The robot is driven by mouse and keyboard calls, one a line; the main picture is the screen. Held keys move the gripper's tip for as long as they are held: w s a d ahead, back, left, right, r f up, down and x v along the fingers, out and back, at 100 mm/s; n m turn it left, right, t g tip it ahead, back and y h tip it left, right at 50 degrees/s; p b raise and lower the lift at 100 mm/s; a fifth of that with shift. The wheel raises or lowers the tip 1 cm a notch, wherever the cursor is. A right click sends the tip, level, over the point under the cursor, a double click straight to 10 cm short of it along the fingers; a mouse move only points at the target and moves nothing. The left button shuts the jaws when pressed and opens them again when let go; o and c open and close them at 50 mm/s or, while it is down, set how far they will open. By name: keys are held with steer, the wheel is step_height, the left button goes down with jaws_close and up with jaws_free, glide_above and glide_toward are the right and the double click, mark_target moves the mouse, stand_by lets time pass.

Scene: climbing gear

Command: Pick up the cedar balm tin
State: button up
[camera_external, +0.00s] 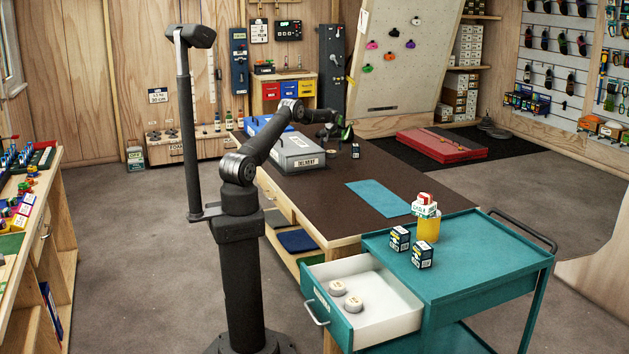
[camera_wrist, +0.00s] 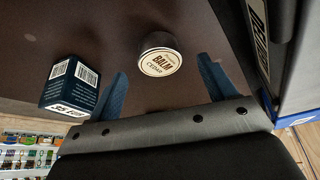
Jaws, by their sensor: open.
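The cedar balm tin (camera_wrist: 158,62) is a small round dark tin whose pale label reads BALM CEDAR. In the wrist view it lies ahead of my gripper (camera_wrist: 162,66), roughly in line with the gap between the two blue fingers. The fingers are apart with nothing held between them. In the external view my gripper (camera_external: 335,134) is over the far part of the dark tabletop. A small dark round thing (camera_external: 331,153) below it appears to be the tin, between the grey case and a small dark box.
The small dark blue box (camera_wrist: 70,86) stands left of the tin, near the left finger. The grey case (camera_external: 297,152) lies on the other side. A blue mat (camera_external: 378,198) lies nearer on the table. Two round tins (camera_external: 353,304) sit in the teal cart's open drawer (camera_external: 390,322).

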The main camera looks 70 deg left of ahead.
mark_target(331, 151)
steer(key=shift+x, duration=1.75)
steer(key=c, duration=1.1)
steer(key=shift+r, duration=0.15)
